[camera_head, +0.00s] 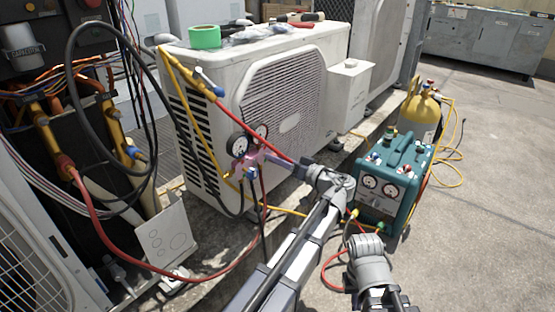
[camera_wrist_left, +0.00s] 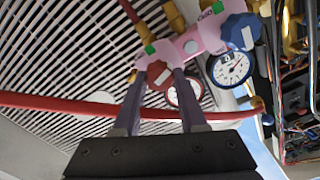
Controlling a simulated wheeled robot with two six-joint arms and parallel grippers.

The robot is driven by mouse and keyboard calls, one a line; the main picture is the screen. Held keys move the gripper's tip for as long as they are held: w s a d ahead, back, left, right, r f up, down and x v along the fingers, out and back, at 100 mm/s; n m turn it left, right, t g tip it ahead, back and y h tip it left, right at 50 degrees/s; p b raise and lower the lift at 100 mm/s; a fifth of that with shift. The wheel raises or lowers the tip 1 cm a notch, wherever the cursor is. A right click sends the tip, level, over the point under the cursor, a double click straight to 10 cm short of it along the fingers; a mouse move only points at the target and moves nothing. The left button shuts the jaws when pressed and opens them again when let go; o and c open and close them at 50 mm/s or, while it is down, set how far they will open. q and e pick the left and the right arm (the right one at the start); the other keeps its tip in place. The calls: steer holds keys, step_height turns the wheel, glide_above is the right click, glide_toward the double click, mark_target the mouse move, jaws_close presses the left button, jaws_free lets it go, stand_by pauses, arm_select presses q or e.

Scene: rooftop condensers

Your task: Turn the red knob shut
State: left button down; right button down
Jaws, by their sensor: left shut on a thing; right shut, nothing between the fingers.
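The red knob (camera_wrist_left: 160,75) sits on the pink gauge manifold (camera_wrist_left: 203,38), in the upper middle of the left wrist view. My left gripper (camera_wrist_left: 160,82) is shut on it, one finger on each side. In the head view the left gripper (camera_head: 268,155) reaches the manifold in front of the white condenser (camera_head: 268,90); the knob is too small to make out there. A blue knob (camera_wrist_left: 240,32) sits on the manifold's other end. My right gripper (camera_head: 368,248) is shut and empty at the lower right, away from the manifold; its fingertips are hard to make out.
A red hose (camera_wrist_left: 60,106) crosses close by the left fingers. Two gauges (camera_head: 239,144) hang at the manifold. A teal recovery machine (camera_head: 395,165) and yellow cylinder (camera_head: 421,108) stand right. Green tape (camera_head: 205,37) lies on the condenser. Open pavement (camera_head: 495,220) is at the right.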

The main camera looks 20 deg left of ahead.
arm_select(q)
steer(key=shift+m, duration=0.4)
steer(key=shift+c, duration=2.3)
jaws_free()
